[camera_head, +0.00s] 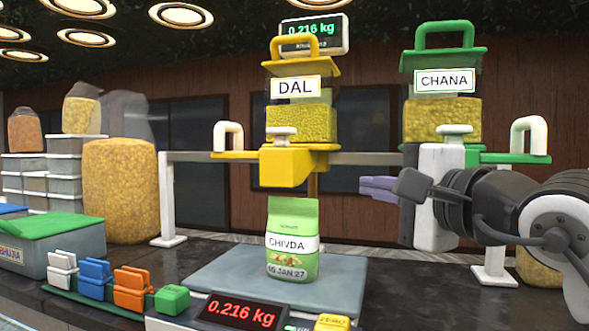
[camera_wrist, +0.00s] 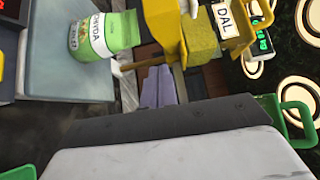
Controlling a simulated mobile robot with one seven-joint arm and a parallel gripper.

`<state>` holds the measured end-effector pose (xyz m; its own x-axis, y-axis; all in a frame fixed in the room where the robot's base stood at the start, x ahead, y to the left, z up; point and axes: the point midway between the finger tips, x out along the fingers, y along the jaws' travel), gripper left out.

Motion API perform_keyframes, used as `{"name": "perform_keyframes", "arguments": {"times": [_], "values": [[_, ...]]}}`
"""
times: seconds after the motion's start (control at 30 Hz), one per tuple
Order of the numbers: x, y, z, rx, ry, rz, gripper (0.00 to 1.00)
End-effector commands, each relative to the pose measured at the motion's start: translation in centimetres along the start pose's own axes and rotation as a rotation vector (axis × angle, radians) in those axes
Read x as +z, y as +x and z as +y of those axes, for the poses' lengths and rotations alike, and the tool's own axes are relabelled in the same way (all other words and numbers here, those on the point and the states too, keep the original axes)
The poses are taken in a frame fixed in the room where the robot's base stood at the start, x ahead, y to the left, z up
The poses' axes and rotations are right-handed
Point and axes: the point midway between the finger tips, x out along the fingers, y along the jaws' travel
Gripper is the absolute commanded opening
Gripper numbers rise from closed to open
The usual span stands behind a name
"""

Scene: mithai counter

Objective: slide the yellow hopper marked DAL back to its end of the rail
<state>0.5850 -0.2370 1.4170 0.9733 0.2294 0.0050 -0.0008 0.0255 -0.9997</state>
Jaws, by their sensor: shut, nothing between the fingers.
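The yellow hopper marked DAL (camera_head: 300,123) hangs on the rail (camera_head: 368,158) above the scale, right over the green CHIVDA bag (camera_head: 292,243). A white side handle (camera_head: 229,136) stands on its yellow arm at the left. In the wrist view the DAL hopper (camera_wrist: 205,40) shows at the top, turned on its side, near the CHIVDA bag (camera_wrist: 100,36). My gripper (camera_head: 378,188) is shut and empty, to the right of the DAL hopper's spout and in front of the rail, apart from the hopper. Its pale purple fingers (camera_wrist: 158,88) show in the wrist view.
The green CHANA hopper (camera_head: 443,110) is at the right of the rail, close behind my gripper. The scale plate (camera_head: 225,275) holds the bag; its display reads 0.216 kg. Coloured clips (camera_head: 95,278) and a green-lidded box (camera_head: 50,235) are at left. The rail left of DAL looks clear.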

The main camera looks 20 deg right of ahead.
Motion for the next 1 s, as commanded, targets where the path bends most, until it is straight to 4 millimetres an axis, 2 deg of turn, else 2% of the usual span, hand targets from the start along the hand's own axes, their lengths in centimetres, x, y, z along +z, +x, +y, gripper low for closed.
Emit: {"name": "perform_keyframes", "arguments": {"times": [0.13,0.27,0.37,0.7,1.0], "values": [[-0.9,-0.6,-0.4,0.009,-0.027,0.042,0.00],[-0.9,0.4,-0.5,0.009,-0.029,0.042,0.00],[-0.9,2.1,-0.6,0.010,-0.027,0.040,0.00],[-1.2,9.3,-0.7,0.010,-0.026,0.038,0.00],[1.2,12.0,-0.3,0.009,-0.026,0.039,0.00]]}}
